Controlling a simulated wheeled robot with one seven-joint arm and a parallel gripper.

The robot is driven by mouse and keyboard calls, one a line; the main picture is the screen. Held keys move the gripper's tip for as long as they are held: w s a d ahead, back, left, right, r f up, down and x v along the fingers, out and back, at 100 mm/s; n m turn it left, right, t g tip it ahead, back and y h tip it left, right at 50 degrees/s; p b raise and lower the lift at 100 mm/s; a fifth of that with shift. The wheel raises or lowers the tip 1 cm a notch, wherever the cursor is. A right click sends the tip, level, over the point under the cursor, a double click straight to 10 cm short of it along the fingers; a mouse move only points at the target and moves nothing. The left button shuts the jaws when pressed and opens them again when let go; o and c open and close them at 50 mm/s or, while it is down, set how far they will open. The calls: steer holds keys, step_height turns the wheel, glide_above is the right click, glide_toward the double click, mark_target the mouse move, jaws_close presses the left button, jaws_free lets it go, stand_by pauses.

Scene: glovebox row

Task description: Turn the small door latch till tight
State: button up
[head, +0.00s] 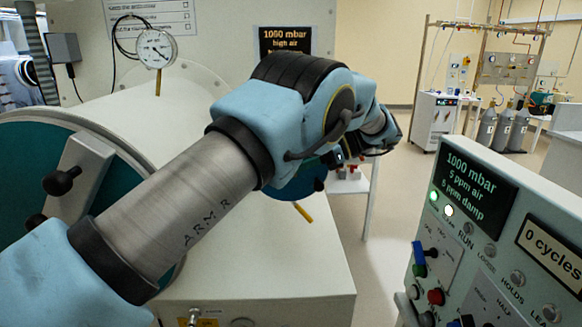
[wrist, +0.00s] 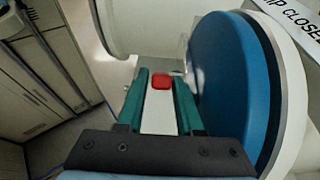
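The small door is a round blue disc with a pale rim, large at the right of the wrist view (wrist: 228,85). In the head view, only part of this blue disc (head: 308,188) shows below my arm. My gripper (wrist: 160,88) has its two green fingers on either side of a red latch end (wrist: 161,82), left of the disc. A pale strip fills the space between the fingers. Whether the fingers press on the latch is not clear. In the head view, my wrist hides the latch and the fingertips.
A large teal door (head: 40,140) with a black-knobbed latch (head: 62,181) is at the left. A dial gauge (head: 155,49) stands above the white chamber. A control panel (head: 500,220) stands at the right, reading "0 cycles". Open floor lies between chamber and panel.

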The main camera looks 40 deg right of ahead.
step_height(320, 180, up, 10)
steer(key=shift+b, duration=0.6)
steer(key=shift+s, duration=0.1)
stand_by(0.8)
